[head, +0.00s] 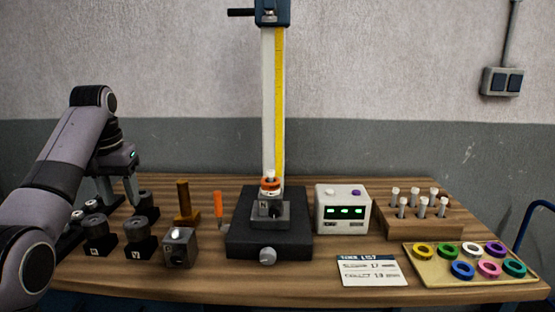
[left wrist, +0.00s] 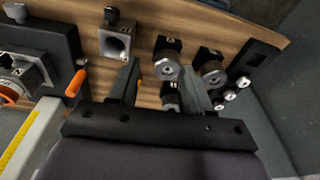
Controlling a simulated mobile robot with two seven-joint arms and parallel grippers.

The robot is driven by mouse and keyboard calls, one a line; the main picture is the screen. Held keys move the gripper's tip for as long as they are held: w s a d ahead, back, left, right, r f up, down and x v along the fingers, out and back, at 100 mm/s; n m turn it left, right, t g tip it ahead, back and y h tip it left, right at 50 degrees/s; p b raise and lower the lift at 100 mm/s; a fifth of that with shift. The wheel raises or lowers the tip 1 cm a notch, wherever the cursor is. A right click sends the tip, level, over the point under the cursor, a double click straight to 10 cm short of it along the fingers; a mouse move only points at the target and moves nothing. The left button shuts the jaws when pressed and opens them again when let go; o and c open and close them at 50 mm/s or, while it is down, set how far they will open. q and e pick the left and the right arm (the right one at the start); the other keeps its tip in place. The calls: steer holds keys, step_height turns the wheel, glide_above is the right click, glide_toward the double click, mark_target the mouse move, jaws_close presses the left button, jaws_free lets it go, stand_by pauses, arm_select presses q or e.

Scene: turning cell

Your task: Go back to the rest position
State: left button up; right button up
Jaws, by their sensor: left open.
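My left gripper (head: 119,188) is at the left of the wooden table, over the group of dark round holders. It is open, with its fingers pointing down. In the left wrist view the gripper (left wrist: 165,82) shows its two fingers spread apart, with a dark holder (left wrist: 169,100) visible between them. I cannot tell how high the fingers are above it. Nothing is seen held in the fingers. My right gripper is not in view.
Dark holders (head: 138,236) and a grey metal block (head: 180,247) stand near the gripper. A tall height stand (head: 267,110) rises mid-table. Right of it are a white meter box (head: 342,210), a wooden pin rack (head: 420,222) and a tray of coloured rings (head: 420,270).

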arm_select(q)
steer(key=s+a+n+y, duration=0.1)
steer(key=s+a+n, duration=0.3)
steer(key=a, duration=0.9)
steer(key=s+a+n+y, duration=0.1)
steer(key=s+a, duration=0.5)
steer(key=a, duration=0.7)
step_height(320, 180, down, 22)
steer(key=w+d+m+t+y, duration=0.1)
steer(key=w+m+t+y, duration=0.1)
steer(key=m+t+y, duration=0.15)
steer(key=s+d+f+m+t+h, duration=0.35)
steer(key=s+d+f+m, duration=0.45)
steer(key=s+d+f, duration=0.65)
steer(key=s+d+f+m+h, duration=0.15)
steer(key=s+d+h, duration=0.25)
steer(key=s+d, duration=0.8)
steer(key=w+d+n+t, duration=0.1)
steer(key=d+n, duration=0.4)
steer(key=d, duration=0.6)
steer(key=shift+f+t+h, duration=0.3)
steer(key=shift+t, duration=0.1)
